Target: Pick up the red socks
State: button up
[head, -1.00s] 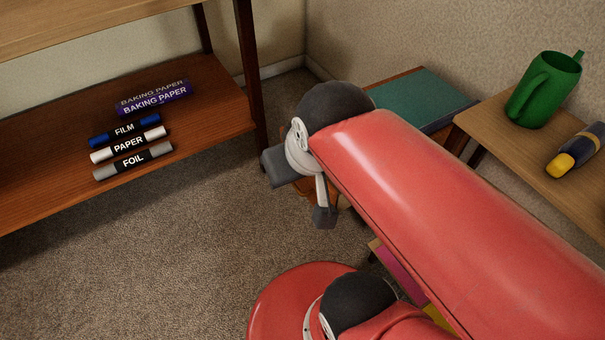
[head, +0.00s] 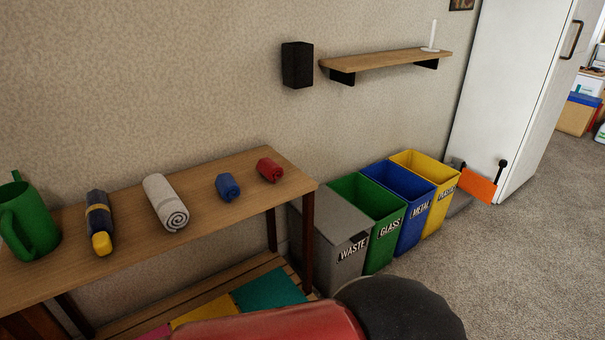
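A small rolled red bundle (head: 270,169), which looks like the red socks, lies near the right end of a wooden table (head: 130,267) against the wall. A similar rolled blue bundle (head: 228,186) lies just left of it. My red arm with its dark joint shows at the bottom of the head view, below and in front of the table. My gripper is not in this view, so its state is hidden.
Also on the table are a rolled grey towel (head: 165,203), a dark blue and yellow item (head: 99,222) and a green watering can (head: 27,220). Bins, including a grey waste bin (head: 325,262), stand right of the table. A shelf (head: 385,62) hangs above. Carpet at right is clear.

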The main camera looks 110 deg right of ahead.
aim_at(272, 171)
jog(key=z, duration=3.65)
jog(key=i+l, duration=0.45)
jog(key=l, duration=0.25)
jog(key=i+l, duration=0.25)
jog(key=l, duration=0.15)
